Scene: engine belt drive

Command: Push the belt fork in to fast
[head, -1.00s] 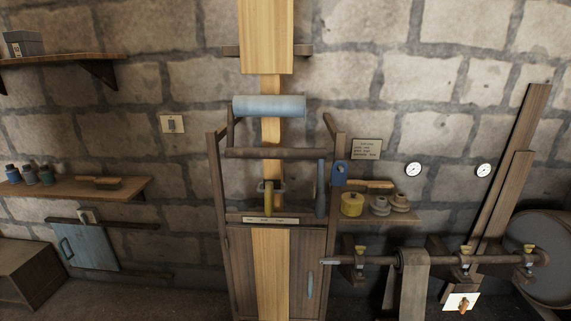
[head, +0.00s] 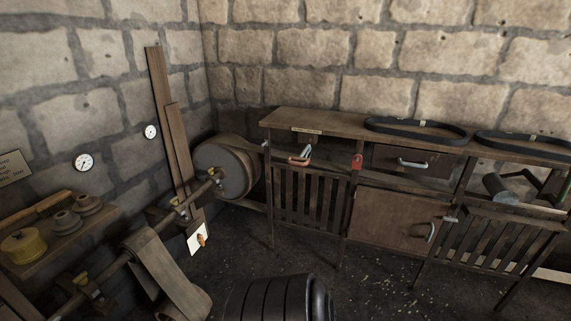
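I cannot pick out the belt fork in the head view now. A horizontal shaft (head: 123,261) on brackets runs along the left wall, with a wide brown belt (head: 162,273) hanging over it. Small yellow fittings (head: 80,279) sit along the shaft. A large grey drum (head: 222,172) stands at the shaft's far end, in the corner. A white plate with an orange knob (head: 201,239) is below the shaft. Neither of my grippers is in view.
A wooden bench (head: 291,119) lines the back wall, with black belts (head: 415,132) on top and a red padlock-like piece (head: 357,161) at its front. A shelf (head: 50,251) with a yellow spool (head: 24,246) is at left. Dark floor (head: 370,286) lies open before the bench.

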